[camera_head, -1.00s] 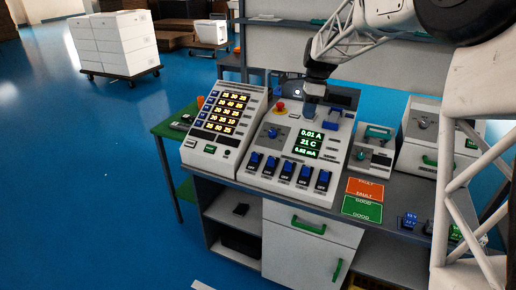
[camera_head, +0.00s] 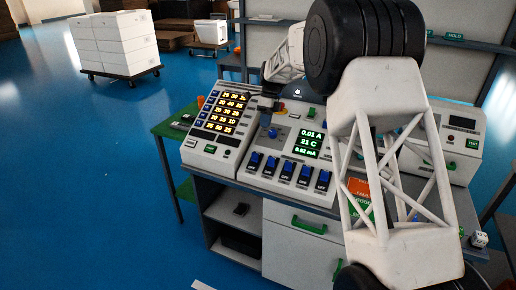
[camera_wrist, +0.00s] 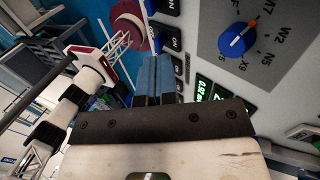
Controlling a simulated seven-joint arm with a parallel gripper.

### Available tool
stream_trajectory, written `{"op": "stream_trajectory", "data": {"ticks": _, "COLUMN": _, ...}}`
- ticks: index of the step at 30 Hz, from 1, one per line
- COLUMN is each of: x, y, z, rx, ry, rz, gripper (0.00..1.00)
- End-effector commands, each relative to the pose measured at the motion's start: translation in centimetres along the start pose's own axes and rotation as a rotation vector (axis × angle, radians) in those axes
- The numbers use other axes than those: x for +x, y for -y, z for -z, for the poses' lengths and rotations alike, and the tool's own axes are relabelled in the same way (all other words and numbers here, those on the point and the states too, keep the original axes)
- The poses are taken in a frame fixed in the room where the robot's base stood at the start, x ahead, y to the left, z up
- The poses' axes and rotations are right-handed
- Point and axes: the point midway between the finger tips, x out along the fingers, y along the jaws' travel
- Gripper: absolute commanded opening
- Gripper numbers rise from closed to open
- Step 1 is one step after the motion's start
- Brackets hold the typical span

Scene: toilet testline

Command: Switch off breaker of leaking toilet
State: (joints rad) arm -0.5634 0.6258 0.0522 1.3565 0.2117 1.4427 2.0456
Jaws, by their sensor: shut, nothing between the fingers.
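A sloped control panel (camera_head: 230,168) on the bench carries a row of several blue breaker switches (camera_head: 288,168) along its front; their labels are too small to read surely. Above them are a blue rotary knob (camera_head: 273,132) and a green display (camera_head: 310,143). The knob (camera_wrist: 238,40) also shows in the wrist view, on a grey dial with letter-number marks. My gripper (camera_head: 265,117) is over the panel's upper left, beside the amber display and above the knob. In the wrist view its blue fingers (camera_wrist: 157,75) are shut and empty, near labels reading ON.
A panel with amber numbers (camera_head: 224,112) adjoins on the left. My arm covers much of the bench's right side, partly hiding the red and green cards (camera_head: 358,187). A white box device (camera_head: 460,135) stands at the right. Green-handled cabinet drawers (camera_head: 300,215) are below.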

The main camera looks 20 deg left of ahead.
Motion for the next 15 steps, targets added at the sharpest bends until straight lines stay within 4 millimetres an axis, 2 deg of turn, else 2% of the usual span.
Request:
{"op": "stream_trajectory", "data": {"ticks": 6, "x": 0.81, "y": 0.49, "z": -1.31, "rx": 0.025, "ry": -0.006, "rz": -0.011, "gripper": 0.00}}
{"op": "stream_trajectory", "data": {"ticks": 15, "x": 0.87, "y": 0.54, "z": -1.39, "rx": 0.027, "ry": -0.006, "rz": -0.011, "gripper": 0.00}}
